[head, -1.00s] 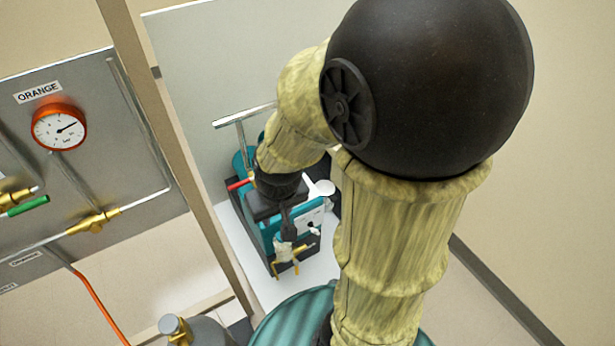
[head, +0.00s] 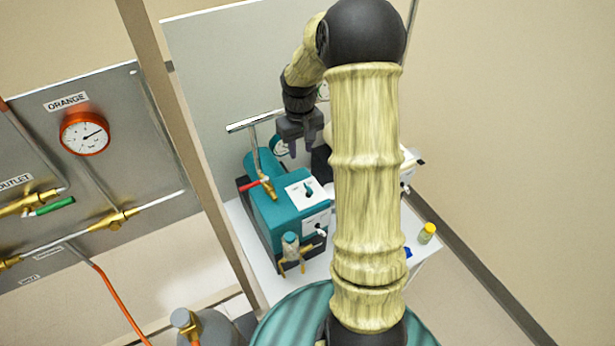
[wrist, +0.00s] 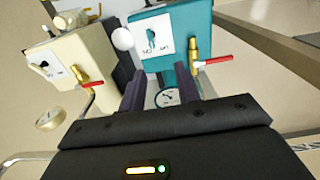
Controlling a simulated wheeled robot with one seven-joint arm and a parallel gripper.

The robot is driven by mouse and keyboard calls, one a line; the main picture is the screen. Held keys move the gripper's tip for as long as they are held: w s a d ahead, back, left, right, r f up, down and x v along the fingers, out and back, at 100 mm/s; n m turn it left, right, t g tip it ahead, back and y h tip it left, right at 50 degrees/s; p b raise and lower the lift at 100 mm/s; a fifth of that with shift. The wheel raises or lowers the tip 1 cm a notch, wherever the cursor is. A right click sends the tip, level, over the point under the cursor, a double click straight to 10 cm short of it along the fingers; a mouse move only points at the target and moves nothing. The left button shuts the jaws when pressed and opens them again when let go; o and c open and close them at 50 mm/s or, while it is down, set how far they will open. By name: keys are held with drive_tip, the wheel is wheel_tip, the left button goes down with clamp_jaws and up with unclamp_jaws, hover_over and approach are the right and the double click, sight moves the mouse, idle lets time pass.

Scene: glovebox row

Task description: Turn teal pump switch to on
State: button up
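The teal pump (head: 270,212) stands on a white bench, left of my arm in the head view. The labels look upside down there, and I cannot tell surely which one the switch points to. My gripper (wrist: 160,78) has its two fingers apart with nothing held. In the head view my gripper (head: 301,150) hangs behind the pump's top, apart from the switch.
A cream pump (wrist: 70,60) with its own switch stands beside the teal one. A red-handled valve (head: 262,185) and a metal pipe (head: 255,122) rise from the teal pump. A gauge (wrist: 167,97) shows between my fingers. A yellow-capped bottle (head: 427,233) stands at the bench's right.

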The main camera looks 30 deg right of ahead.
sight(307, 185)
drive_tip(key=d, duration=0.1)
drive_tip(key=w+d, duration=0.1)
drive_tip(key=shift+w+d+f, duration=0.2)
drive_tip(key=shift+w+d, duration=0.1)
wheel_tip(307, 185, down, 17)
drive_tip(key=p, duration=0.5)
drive_tip(key=shift+f+p, duration=0.2)
drive_tip(key=shift+p, duration=0.2)
drive_tip(key=shift+c, duration=0.4)
clamp_jaws()
